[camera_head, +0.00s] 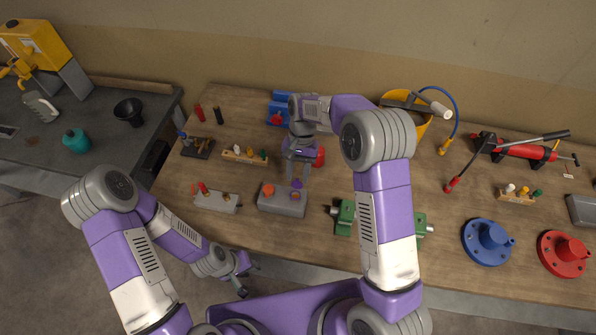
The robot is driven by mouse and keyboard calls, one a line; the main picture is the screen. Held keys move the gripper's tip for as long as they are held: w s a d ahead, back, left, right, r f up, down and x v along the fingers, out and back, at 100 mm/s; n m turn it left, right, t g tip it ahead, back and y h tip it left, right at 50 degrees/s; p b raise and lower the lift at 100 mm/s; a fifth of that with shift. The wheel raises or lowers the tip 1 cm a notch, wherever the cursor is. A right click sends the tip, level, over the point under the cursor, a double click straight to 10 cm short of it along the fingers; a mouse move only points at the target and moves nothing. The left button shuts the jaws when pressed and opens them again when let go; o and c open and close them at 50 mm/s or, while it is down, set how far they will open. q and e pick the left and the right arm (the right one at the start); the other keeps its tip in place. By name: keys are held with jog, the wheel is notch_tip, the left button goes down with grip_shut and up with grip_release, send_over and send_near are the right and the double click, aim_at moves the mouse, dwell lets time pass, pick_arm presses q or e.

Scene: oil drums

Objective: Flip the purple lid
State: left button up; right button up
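A small purple lid (297,184) shows on top of a grey box (282,207) near the front middle of the wooden table. My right gripper (298,175) points down over the box, right above the lid. Its two fingers are apart, with no clear grip on the lid; contact cannot be made out. My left gripper (247,281) is low in front of the table edge, with its fingers apart and empty.
A second grey box (217,201) with red parts stands to the left. A green device (345,217) stands to the right, partly behind my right arm. Blue (488,242) and red (564,253) flanges lie at far right. A yellow bucket (409,111) stands behind.

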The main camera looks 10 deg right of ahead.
jog(key=shift+w, duration=0.1)
grip_shut()
jog(key=t+b, duration=0.1)
jog(key=s+t+h+b, duration=0.1)
jog(key=shift+s+a+b, duration=0.3)
jog(key=shift+a+b, duration=0.05)
jog(key=shift+a, duration=0.05)
jog(key=s+t+b, duration=0.1)
jog(key=b, duration=0.1)
jog(key=s+a+t+h+b, duration=0.1)
jog(key=t+b, duration=0.1)
jog(key=b, duration=0.1)
jog(key=s+f+t+h+b, duration=0.1)
jog(key=t+b, duration=0.1)
jog(key=b, duration=0.1)
jog(key=shift+a, duration=0.15)
jog(key=shift+s+a+f+t+h+b, duration=0.2)
jog(key=shift+s+f+t+h+b, duration=0.45)
jog(key=shift+t+b, duration=2)
jog(key=shift+s+a+f+t+h+b, duration=0.25)
jog(key=shift+s+f+t+h+b, duration=0.45)
jog(key=shift+b, duration=3.95)
jog(key=shift+s+a+f+t+h+b, duration=0.3)
jog(key=shift+f+t+h+b, duration=0.9)
jog(key=shift+b, duration=2.45)
jog(key=shift+d+r+t+y, duration=0.1)
jog(key=shift+r+t+y, duration=0.25)
jog(key=shift+t, duration=0.1)
